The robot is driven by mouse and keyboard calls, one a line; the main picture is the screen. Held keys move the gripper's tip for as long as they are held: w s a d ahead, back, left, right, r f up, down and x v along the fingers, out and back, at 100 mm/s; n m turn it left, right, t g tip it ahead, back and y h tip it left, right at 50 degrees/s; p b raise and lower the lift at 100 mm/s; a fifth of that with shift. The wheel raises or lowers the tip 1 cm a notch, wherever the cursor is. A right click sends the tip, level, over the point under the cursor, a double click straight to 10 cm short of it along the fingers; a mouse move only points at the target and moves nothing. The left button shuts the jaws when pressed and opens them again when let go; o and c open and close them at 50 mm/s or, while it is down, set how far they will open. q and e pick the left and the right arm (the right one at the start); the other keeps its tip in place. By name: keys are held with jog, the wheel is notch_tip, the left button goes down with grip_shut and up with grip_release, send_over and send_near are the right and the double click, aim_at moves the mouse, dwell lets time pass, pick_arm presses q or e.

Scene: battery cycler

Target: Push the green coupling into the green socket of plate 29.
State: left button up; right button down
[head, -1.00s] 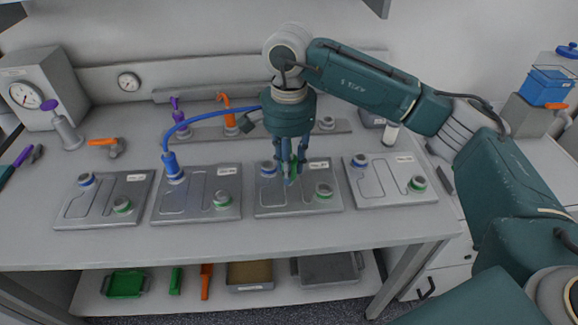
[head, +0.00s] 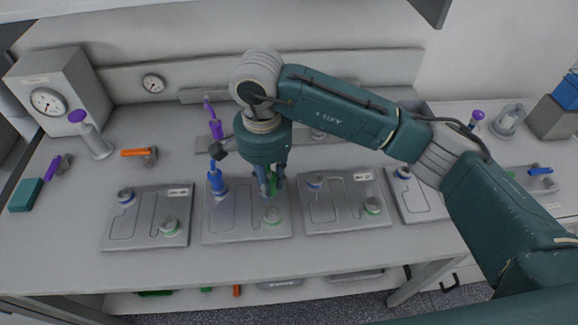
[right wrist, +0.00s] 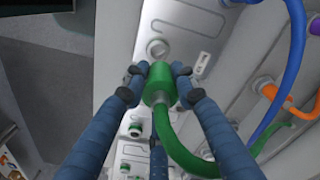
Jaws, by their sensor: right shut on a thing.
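My right gripper (head: 270,194) is shut on the green coupling (right wrist: 160,84), whose green hose trails to the lower right in the right wrist view. In the head view the green coupling (head: 274,184) is partly hidden by the fingers. It is above the second plate (head: 230,233) from the left, near that plate's green-ringed socket (head: 271,215). In the right wrist view a round socket (right wrist: 157,48) shows just beyond the coupling, apart from it. The plate labels are too small to read, so I cannot tell which is plate 29. My left gripper is not in view.
A blue coupling (head: 216,183) stands on the second plate, left of my gripper. Other plates lie to the left (head: 148,240) and right (head: 345,222). A gauge box (head: 52,100) and an orange-handled valve (head: 140,153) stand at the left. The bench front strip is clear.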

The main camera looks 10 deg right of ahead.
jog(key=shift+s+d+f, duration=0.25)
jog(key=shift+s+f, duration=0.05)
jog(key=shift+f, duration=0.25)
jog(key=shift+f+b, duration=0.3)
jog(key=shift+b, duration=0.1)
notch_tip(320, 180, down, 5)
jog(key=shift+w+a+r+b, duration=0.1)
jog(key=shift+r+b, duration=0.1)
jog(key=shift+b, duration=0.3)
jog(key=shift+r, duration=0.15)
jog(key=shift+f+b, duration=0.2)
jog(key=shift+b, duration=0.25)
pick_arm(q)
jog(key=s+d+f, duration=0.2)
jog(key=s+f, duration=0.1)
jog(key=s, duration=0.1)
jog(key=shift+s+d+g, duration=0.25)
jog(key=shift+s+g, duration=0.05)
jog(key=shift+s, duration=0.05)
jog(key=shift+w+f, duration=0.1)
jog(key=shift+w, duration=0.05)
pick_arm(e)
jog(key=shift+f+b, duration=0.2)
jog(key=shift+b, duration=0.5)
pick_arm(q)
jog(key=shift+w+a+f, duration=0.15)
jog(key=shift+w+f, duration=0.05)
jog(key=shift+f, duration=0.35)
